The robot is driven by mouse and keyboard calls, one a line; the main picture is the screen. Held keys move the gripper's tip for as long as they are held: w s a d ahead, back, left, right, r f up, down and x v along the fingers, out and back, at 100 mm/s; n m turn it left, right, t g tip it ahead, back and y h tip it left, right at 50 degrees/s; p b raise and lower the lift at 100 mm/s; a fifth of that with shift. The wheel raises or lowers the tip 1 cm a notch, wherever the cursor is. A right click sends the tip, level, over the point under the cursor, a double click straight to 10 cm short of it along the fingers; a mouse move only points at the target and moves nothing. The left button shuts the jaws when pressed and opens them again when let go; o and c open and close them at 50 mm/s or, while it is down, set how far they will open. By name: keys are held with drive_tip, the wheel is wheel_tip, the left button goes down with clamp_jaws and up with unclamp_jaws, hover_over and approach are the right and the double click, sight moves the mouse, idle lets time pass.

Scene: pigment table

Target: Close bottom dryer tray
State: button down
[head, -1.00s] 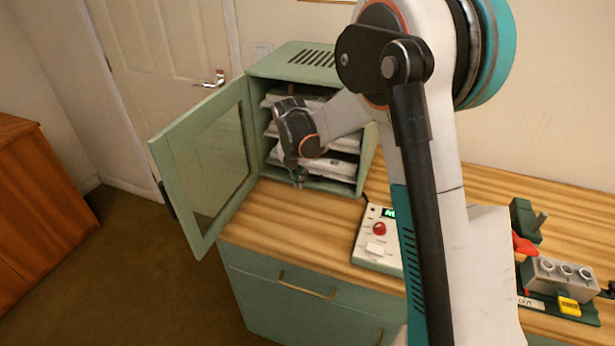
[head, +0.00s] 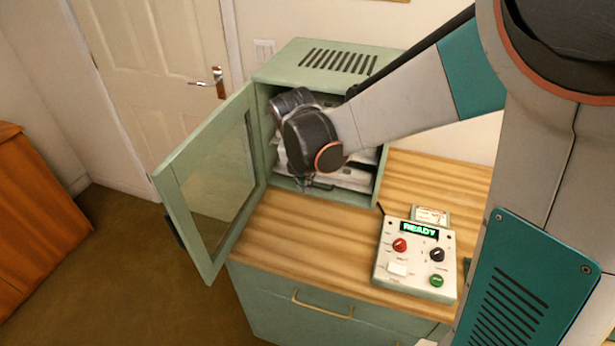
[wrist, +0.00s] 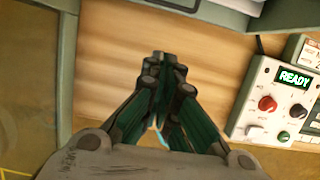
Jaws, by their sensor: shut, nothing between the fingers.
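The green dryer (head: 310,63) stands on the wooden worktop with its glazed door (head: 215,180) swung open to the left. Pale trays are stacked inside, partly hidden behind my wrist. The bottom tray (head: 352,180) shows low in the opening, right of my wrist; how far it sticks out is hard to tell. My gripper (head: 304,184) is in front of the dryer opening, low and pointing down. In the wrist view my gripper (wrist: 165,58) is shut and empty, with its fingertips over the wood, apart from the dryer's front edge (wrist: 160,5).
A control box (head: 415,258) reading READY, with red, black and green controls, stands on the worktop (head: 290,235) right of the dryer front. The open door bounds the left side. The wood before the dryer is clear. A green drawer unit (head: 285,300) is below.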

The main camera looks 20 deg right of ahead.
drive_tip(key=b+x, duration=0.3)
drive_tip(key=x, duration=0.7)
drive_tip(key=shift+b, duration=0.4)
drive_tip(key=shift+w+d+f+b, duration=0.25)
drive_tip(key=shift+w+d, duration=0.2)
drive_tip(key=shift+w, duration=0.15)
drive_tip(key=shift+w+d+f+b, duration=0.25)
drive_tip(key=shift+w+d, duration=0.15)
drive_tip(key=shift+w, duration=0.25)
drive_tip(key=shift+w+d, duration=0.2)
drive_tip(key=shift+w, duration=0.15)
drive_tip(key=shift+w+d, duration=0.7)
drive_tip(key=shift+w, duration=0.35)
drive_tip(key=shift+a, duration=0.1)
